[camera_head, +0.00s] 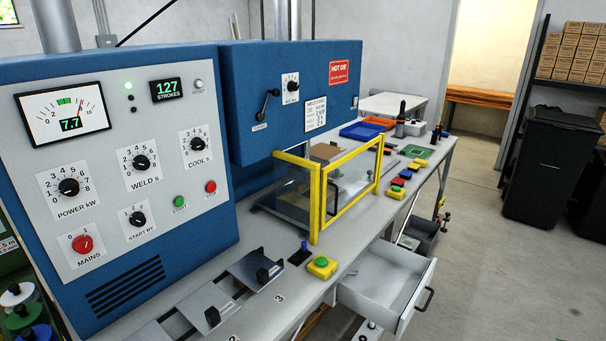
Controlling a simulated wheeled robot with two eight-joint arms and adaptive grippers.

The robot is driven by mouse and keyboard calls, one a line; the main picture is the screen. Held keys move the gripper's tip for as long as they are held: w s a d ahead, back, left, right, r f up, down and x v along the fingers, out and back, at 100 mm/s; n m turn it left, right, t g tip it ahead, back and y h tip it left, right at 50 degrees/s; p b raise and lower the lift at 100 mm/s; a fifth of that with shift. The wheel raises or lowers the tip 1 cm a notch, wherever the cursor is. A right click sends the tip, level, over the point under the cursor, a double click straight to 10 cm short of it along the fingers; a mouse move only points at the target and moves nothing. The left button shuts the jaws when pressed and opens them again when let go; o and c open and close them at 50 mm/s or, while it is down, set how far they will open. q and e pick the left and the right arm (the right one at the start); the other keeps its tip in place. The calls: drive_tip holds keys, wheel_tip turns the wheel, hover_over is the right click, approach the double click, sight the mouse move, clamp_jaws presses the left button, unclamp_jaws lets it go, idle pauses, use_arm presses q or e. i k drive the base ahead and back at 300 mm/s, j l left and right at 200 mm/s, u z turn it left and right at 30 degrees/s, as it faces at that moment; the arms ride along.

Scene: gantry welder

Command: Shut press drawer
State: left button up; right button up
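The press drawer (384,286) is a light grey drawer under the front edge of the bench. It is pulled out toward the aisle, and its inside looks empty. Its black bar handle (424,299) is on the front panel at the right. Neither of my grippers shows in the head view, so whether they are open or shut is hidden.
A yellow-framed clear guard (345,187) stands on the bench above the drawer. The blue welder cabinet (120,190) fills the left. A yellow box with a green button (322,266) sits near the bench edge. A black bin (540,165) stands at right. The floor (500,280) beside the drawer is clear.

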sight(391, 282)
drive_tip(key=k+l+z, duration=0.1)
drive_tip(key=z, duration=0.3)
drive_tip(key=k+l+z, duration=0.2)
drive_tip(key=z, duration=0.2)
drive_tip(key=i+l+u, duration=0.25)
drive_tip(key=l, duration=0.15)
drive_tip(key=l+u, duration=0.2)
drive_tip(key=l, duration=0.2)
drive_tip(key=i+l+u, duration=0.1)
drive_tip(key=l+u, duration=0.15)
drive_tip(key=l, duration=0.15)
